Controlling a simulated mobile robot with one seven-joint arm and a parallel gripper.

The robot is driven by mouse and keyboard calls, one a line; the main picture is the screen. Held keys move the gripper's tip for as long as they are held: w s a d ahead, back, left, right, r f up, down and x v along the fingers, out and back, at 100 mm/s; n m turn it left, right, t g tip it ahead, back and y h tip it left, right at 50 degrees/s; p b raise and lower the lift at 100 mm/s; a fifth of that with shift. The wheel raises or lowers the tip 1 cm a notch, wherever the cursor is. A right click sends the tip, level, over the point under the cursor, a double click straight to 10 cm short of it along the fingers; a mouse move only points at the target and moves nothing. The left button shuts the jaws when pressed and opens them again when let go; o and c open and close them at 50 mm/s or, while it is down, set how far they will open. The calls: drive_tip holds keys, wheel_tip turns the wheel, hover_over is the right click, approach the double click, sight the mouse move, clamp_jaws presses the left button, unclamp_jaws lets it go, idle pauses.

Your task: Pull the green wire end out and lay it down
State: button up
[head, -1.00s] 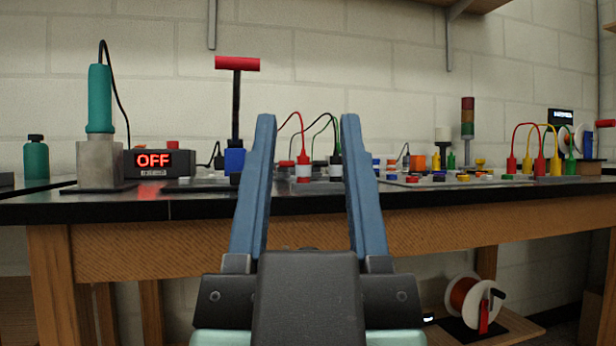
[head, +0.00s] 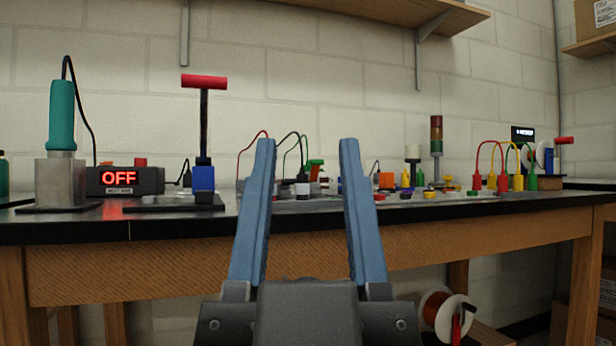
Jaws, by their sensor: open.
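Two green wires show on the bench (head: 430,225). One green wire (head: 286,160) arches beside a black wire in the group behind my fingers. A second green wire ends in a green plug (head: 531,181) in the right-hand group. I cannot tell which one the task means. A green piece (head: 316,164) also shows between my fingers, but its link to a wire is unclear. My gripper (head: 307,146) is open and empty, with its blue fingers pointing up in front of the bench, apart from the wires. My left finger hides part of the near wire group.
A soldering iron in its stand (head: 62,135), a box reading OFF (head: 120,179) and a blue post with a red T-handle (head: 203,135) stand at left. Colored parts crowd the middle; a signal tower (head: 436,140) rises behind. A wire spool (head: 441,312) sits below the bench.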

drive_tip(key=shift+r, duration=0.1)
idle(0.5)
wheel_tip(320, 180, up, 57)
drive_tip(key=p, duration=5.7)
